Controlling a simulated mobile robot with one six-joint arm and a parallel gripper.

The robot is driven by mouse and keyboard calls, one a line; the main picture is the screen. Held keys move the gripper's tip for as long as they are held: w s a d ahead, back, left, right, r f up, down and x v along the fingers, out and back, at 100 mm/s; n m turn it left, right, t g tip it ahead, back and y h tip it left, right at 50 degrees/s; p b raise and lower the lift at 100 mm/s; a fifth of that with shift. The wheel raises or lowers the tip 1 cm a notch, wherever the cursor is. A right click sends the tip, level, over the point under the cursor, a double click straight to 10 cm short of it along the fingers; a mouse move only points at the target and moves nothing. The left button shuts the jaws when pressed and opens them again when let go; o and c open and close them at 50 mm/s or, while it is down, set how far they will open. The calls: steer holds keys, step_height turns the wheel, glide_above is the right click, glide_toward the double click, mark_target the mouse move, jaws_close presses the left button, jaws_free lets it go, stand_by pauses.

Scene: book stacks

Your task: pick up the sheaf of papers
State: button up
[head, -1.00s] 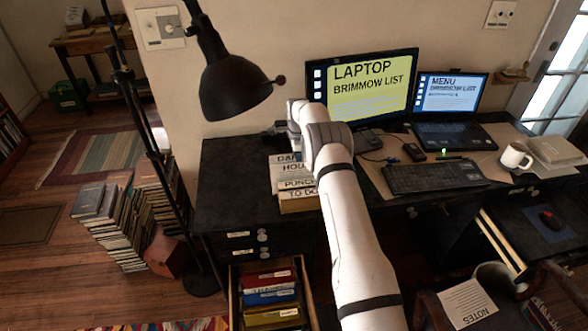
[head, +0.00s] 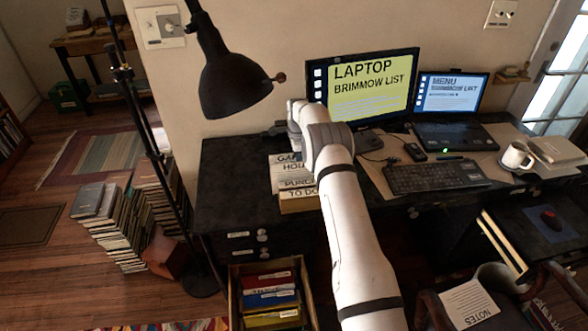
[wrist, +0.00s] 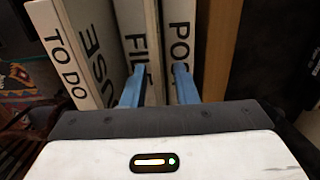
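A white sheet or sheaf marked NOTES (head: 468,303) lies at the lower right of the head view, in front of the desk. I cannot tell how many sheets it has. My gripper (wrist: 158,86) is at the left of the desk, away from NOTES. In the wrist view its two blue fingers are apart, in front of upright-looking spines marked FIL (wrist: 141,45) and POS (wrist: 180,30). Nothing is clearly held; the fingertips' contact with the spines is unclear.
A labelled stack (head: 291,186) is on the black desk (head: 235,185) beside my arm. A black lamp (head: 232,85) hangs over the desk's left side. A monitor (head: 363,85), a laptop (head: 452,130), a keyboard (head: 437,177) and a mug (head: 516,156) stand to the right. An open drawer (head: 236,290) holds coloured folders.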

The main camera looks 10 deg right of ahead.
jaws_close()
stand_by(0.5)
